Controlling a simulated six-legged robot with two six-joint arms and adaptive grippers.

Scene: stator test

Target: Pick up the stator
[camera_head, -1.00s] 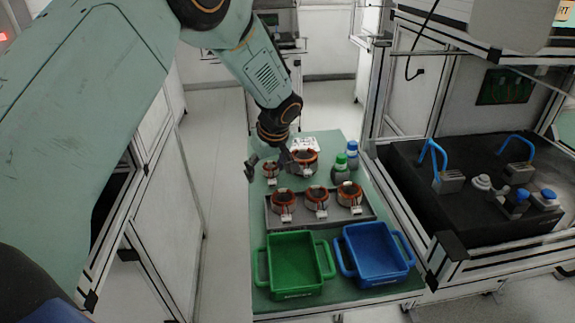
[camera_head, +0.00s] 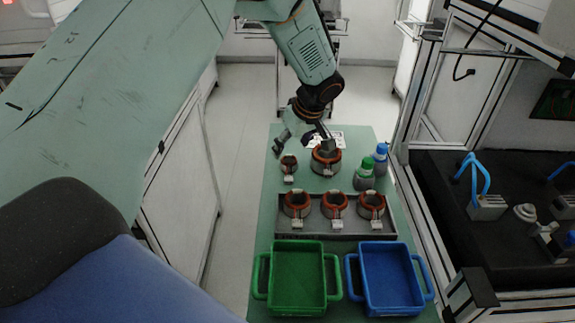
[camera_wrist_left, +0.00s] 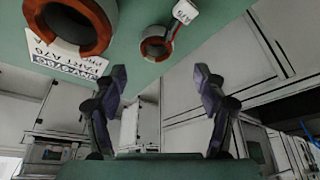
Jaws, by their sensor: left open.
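A small stator (camera_head: 289,165) with a white tag and a larger orange-and-grey stator (camera_head: 326,161) stand at the back of the green table (camera_head: 262,225). Three more stators, left (camera_head: 297,204), middle (camera_head: 335,205) and right (camera_head: 371,206), sit in a grey tray (camera_head: 316,230). My left gripper (camera_head: 302,143) is open and empty, behind and above the small stator. In the left wrist view, the small stator (camera_wrist_left: 155,48) lies ahead between the open fingers (camera_wrist_left: 160,75), apart from them. The larger stator (camera_wrist_left: 70,25) is at the upper left, partly cut off. My right gripper is not in view.
A green bin (camera_head: 298,302) and a blue bin (camera_head: 392,303) stand at the table's front. A green-capped bottle (camera_head: 364,173) and a blue-capped bottle (camera_head: 381,160) are right of the larger stator. A printed label (camera_head: 334,139) lies behind it. A black workbench (camera_head: 520,245) is at the right.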

